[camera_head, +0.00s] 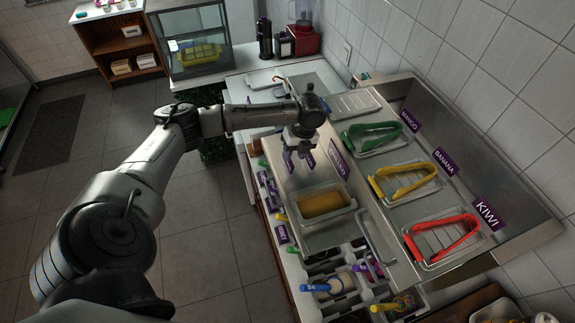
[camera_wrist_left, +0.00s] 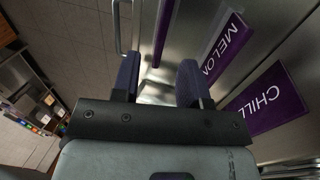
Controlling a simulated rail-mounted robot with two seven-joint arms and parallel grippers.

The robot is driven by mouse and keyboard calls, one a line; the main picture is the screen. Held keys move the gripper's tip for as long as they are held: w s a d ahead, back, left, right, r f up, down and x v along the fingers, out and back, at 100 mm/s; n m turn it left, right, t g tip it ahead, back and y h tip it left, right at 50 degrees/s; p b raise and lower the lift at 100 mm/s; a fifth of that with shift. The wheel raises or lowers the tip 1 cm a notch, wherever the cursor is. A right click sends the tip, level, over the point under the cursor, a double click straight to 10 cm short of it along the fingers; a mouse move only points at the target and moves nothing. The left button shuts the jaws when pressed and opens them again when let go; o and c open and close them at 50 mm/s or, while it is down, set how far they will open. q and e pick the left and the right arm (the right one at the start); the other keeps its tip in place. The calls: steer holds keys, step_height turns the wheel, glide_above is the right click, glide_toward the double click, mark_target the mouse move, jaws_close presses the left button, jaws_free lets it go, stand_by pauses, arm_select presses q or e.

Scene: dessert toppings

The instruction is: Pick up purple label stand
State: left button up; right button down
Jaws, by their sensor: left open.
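Several purple label stands show. In the head view, MANGO (camera_head: 409,121), BANANA (camera_head: 445,161) and KIWI (camera_head: 487,212) stand on the right side of the steel counter; another purple label (camera_head: 341,161) stands left of the trays. My left gripper (camera_head: 301,153) points down over the counter's left part, close to small purple labels it partly covers. In the left wrist view, the left gripper (camera_wrist_left: 158,80) is open, with a narrow purple label (camera_wrist_left: 161,30) seen nearly edge-on in line with the gap. MELON (camera_wrist_left: 224,48) and a cut-off CHILL label (camera_wrist_left: 268,100) are right of the fingers.
Green tongs (camera_head: 372,135), yellow tongs (camera_head: 405,180) and red tongs (camera_head: 442,238) lie on steel trays to the right. A yellow-filled container (camera_head: 322,203) sits in front of the gripper. Jars and bottles fill the lower rack. A tiled wall bounds the right.

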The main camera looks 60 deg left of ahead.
arm_select(q)
steer(key=shift+s+a+f+p, duration=0.2)
steer(key=shift+f+p, duration=0.15)
steer(key=shift+f, duration=0.2)
steer(key=x, duration=0.1)
steer(key=p+x, duration=0.1)
steer(key=x, duration=0.1)
steer(key=shift+a+f, duration=0.1)
steer(key=shift+a, duration=0.2)
steer(key=shift+f, duration=0.45)
jaws_close()
